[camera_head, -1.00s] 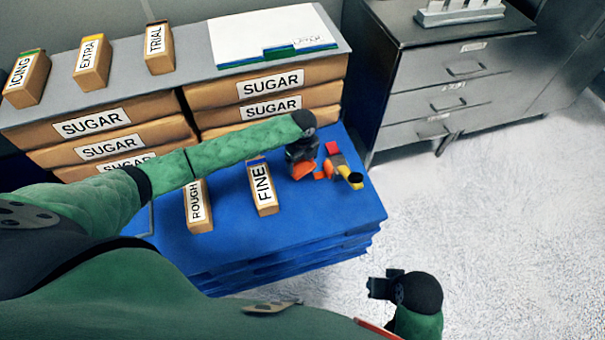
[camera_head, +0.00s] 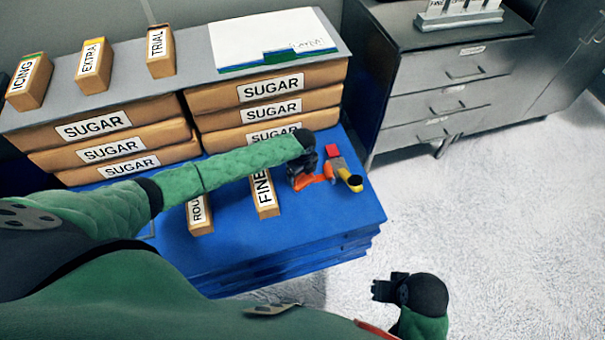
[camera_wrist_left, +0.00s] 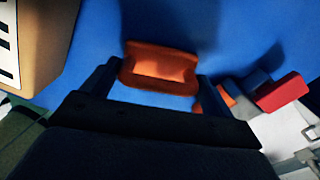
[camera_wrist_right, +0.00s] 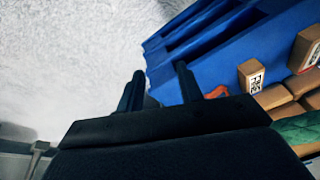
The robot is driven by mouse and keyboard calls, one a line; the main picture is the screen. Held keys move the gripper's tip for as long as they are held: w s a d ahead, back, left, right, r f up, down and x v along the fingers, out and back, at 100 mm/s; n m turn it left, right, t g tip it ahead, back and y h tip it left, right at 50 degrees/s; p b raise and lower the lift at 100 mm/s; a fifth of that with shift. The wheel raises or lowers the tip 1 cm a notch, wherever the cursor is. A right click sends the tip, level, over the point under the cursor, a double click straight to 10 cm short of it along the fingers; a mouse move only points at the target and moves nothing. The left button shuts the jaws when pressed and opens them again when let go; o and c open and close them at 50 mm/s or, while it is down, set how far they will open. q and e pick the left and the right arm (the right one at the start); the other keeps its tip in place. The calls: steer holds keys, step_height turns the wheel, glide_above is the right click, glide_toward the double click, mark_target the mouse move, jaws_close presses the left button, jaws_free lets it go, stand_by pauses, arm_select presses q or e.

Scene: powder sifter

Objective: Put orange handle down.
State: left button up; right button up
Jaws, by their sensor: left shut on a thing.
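The orange handle (camera_wrist_left: 160,66) is between the two fingers of my left gripper (camera_head: 300,174), which is shut on it. In the head view the orange handle (camera_head: 314,181) shows low at the blue pallet top (camera_head: 240,240), partly hidden by the gripper. I cannot tell whether it touches the pallet. My right gripper (camera_head: 381,290) is off to the lower right, beyond the pallet's edge. In the right wrist view its fingers (camera_wrist_right: 160,80) are apart with nothing between them.
Close right of the handle lie a red block (camera_head: 333,151), a grey piece and a yellow piece (camera_head: 355,183). The FINE box (camera_head: 264,195) and the ROUGH box (camera_head: 198,215) stand to the left. Sugar boxes (camera_head: 270,88) are behind. The pallet's front right is clear.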

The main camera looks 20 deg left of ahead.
arm_select(q)
steer(key=o, duration=0.8)
steer(key=shift+o, duration=0.4)
